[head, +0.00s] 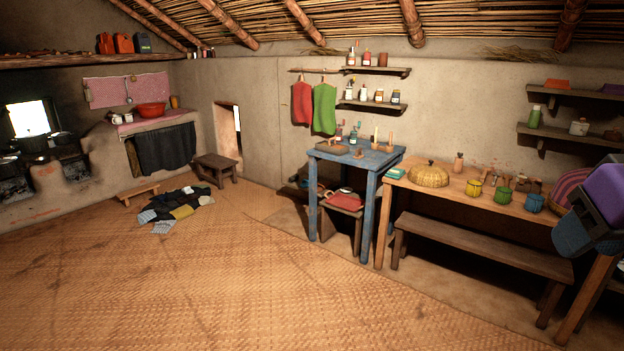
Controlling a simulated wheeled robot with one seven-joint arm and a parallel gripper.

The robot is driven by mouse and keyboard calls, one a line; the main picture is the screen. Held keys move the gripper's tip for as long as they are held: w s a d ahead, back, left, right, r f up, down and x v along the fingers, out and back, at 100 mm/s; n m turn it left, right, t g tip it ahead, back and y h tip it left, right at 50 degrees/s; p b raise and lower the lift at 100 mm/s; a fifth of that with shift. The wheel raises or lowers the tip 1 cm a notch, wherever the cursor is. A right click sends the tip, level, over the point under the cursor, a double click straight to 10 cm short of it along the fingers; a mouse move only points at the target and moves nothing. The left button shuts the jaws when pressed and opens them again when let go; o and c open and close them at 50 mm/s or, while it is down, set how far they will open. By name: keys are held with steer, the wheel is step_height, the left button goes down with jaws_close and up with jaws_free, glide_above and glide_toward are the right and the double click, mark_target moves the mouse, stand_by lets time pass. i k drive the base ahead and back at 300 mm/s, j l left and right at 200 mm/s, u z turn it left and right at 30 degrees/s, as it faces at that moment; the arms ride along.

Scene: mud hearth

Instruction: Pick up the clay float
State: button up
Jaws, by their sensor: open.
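I cannot single out the clay float for certain at this distance. On the blue table (325,155) lie a flat brown piece (331,148) and a small dark item (358,154), both too small to name. Bottles and a wooden holder stand behind them. No gripper fingers show. A purple and black part (602,200) at the right edge, close to the camera, looks like a link of my arm. It hides the right end of the long wooden table (465,190).
The long table holds a woven dome basket (429,174) and several coloured cups. A bench (480,245) stands before it. A stool with red cloth (345,202) sits under the blue table. Dark cloths (175,208) lie on the floor.

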mark_target(358, 152)
steer(key=i+u, duration=0.2)
steer(key=i, duration=2.1)
steer(key=i+z, duration=0.15)
steer(key=i, duration=0.35)
steer(key=i+j+z, duration=0.15)
steer(key=i, duration=0.3)
steer(key=i+j+z, duration=0.2)
steer(key=i, duration=0.3)
steer(key=i+j+z, duration=0.15)
steer(key=i, duration=0.3)
steer(key=i+j+z, duration=0.15)
steer(key=i+j, duration=0.25)
steer(key=i, duration=0.05)
